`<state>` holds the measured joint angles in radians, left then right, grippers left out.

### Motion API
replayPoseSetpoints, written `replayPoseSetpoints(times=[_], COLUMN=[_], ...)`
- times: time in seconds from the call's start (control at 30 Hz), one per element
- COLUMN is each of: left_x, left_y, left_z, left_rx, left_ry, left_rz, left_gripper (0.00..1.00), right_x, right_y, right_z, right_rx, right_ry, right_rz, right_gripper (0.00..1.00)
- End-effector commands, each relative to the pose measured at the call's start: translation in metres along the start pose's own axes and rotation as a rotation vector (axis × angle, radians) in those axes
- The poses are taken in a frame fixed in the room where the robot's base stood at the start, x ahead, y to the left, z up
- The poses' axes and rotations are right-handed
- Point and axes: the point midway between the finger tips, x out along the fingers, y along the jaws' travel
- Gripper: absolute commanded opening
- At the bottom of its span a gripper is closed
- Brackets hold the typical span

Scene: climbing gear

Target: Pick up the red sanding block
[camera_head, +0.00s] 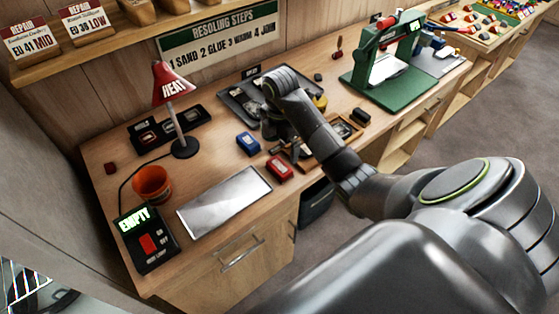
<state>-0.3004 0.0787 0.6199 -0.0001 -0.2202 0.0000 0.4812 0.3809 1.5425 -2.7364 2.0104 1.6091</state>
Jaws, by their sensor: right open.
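A red block (280,169) with a dark label, which looks like the red sanding block, lies on the wooden workbench (205,165) near its front edge. A similar blue block (248,143) lies to its upper left. My right arm reaches in from the right, and its dark gripper (283,138) points down just behind the red block, apart from it. The gripper is open; its fingertips are small and partly hidden by my own wrist. My left gripper is not in view.
A metal plate (224,201) lies left of the red block. Behind the gripper is a dark tray (238,98). A green press (382,75) stands right.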

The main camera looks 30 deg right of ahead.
Motion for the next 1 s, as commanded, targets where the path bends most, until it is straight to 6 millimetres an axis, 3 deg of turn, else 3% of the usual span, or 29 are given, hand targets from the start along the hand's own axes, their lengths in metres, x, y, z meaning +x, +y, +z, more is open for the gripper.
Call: replayPoseSetpoints(times=[0.03,0.4,0.8,0.9,1.0], left_x=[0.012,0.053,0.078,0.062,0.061], left_y=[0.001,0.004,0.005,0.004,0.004], left_z=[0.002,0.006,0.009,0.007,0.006], left_rx=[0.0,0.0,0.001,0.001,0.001], left_ry=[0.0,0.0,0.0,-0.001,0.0], left_rz=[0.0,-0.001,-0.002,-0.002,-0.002], left_gripper=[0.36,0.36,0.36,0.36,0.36], right_x=[0.012,0.053,0.079,0.087,0.101], right_y=[0.0,0.0,0.001,0.001,0.001], right_z=[0.0,0.0,0.0,-0.001,-0.001], right_rx=[0.0,-0.001,-0.001,-0.001,0.0], right_ry=[0.0,0.001,0.001,0.004,0.003], right_rz=[0.0,0.001,0.0,-0.006,-0.002], right_gripper=[1.0,1.0,1.0,1.0,1.0])
